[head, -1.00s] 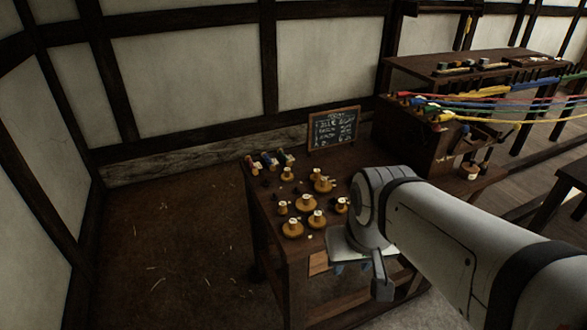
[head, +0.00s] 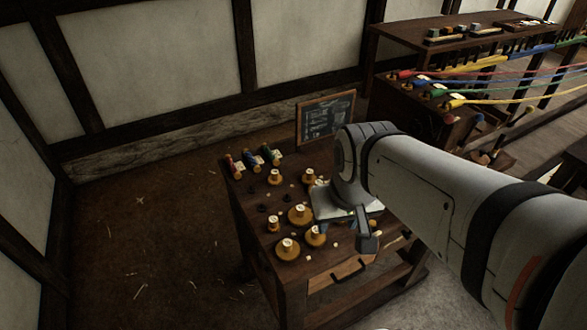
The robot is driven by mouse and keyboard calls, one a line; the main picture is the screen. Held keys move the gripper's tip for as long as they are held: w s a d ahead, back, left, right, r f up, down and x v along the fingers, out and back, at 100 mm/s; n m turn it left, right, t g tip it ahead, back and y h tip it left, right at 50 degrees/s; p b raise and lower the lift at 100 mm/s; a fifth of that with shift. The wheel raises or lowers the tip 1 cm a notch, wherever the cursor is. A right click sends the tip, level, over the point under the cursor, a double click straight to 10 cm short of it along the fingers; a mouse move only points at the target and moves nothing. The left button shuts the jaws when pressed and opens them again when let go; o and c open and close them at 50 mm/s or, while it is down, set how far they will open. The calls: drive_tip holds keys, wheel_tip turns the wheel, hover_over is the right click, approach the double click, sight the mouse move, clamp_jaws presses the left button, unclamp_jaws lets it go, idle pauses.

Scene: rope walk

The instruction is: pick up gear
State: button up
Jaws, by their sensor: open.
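Several yellow-brown gear-like discs with pale hubs stand on the small dark wooden table. Smaller ones stand at the back, including a gear (head: 275,177). My gripper (head: 337,227) is over the right part of the table, pointing down, open, with nothing seen between its fingers. The fingertips are small and dark, and their height above the top is hard to judge. My arm and wrist hide the table's right side.
Coloured spools (head: 252,160) lie at the table's back left corner. A framed chalkboard (head: 325,118) stands at its back. A rope bench (head: 430,105) with coloured strands is at the right. The floor left of the table is clear to the wall.

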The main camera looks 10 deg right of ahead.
drive_tip(key=shift+o, duration=0.7)
drive_tip(key=shift+w+f, duration=0.15)
drive_tip(key=shift+w, duration=0.2)
drive_tip(key=shift+o, duration=1)
drive_tip(key=w+f+m+g, duration=0.1)
drive_tip(key=w+f+m, duration=0.4)
drive_tip(key=w+m, duration=0.1)
drive_tip(key=shift+w+d+f+m+g+b, duration=0.3)
drive_tip(key=shift+w+d+m+b, duration=0.15)
drive_tip(key=shift+w, duration=0.3)
drive_tip(key=m+g, duration=0.1)
drive_tip(key=m, duration=0.5)
hover_over(316, 229)
drive_tip(key=f, duration=0.8)
drive_tip(key=shift+w+d+f+b, duration=0.15)
drive_tip(key=shift+d+b, duration=0.1)
drive_tip(key=shift+b, duration=0.05)
drive_tip(key=shift+f+m, duration=0.35)
drive_tip(key=shift+s+a+f, duration=0.1)
drive_tip(key=shift+f, duration=1.8)
drive_tip(key=shift+s+a+f, duration=0.1)
drive_tip(key=shift+f, duration=1.75)
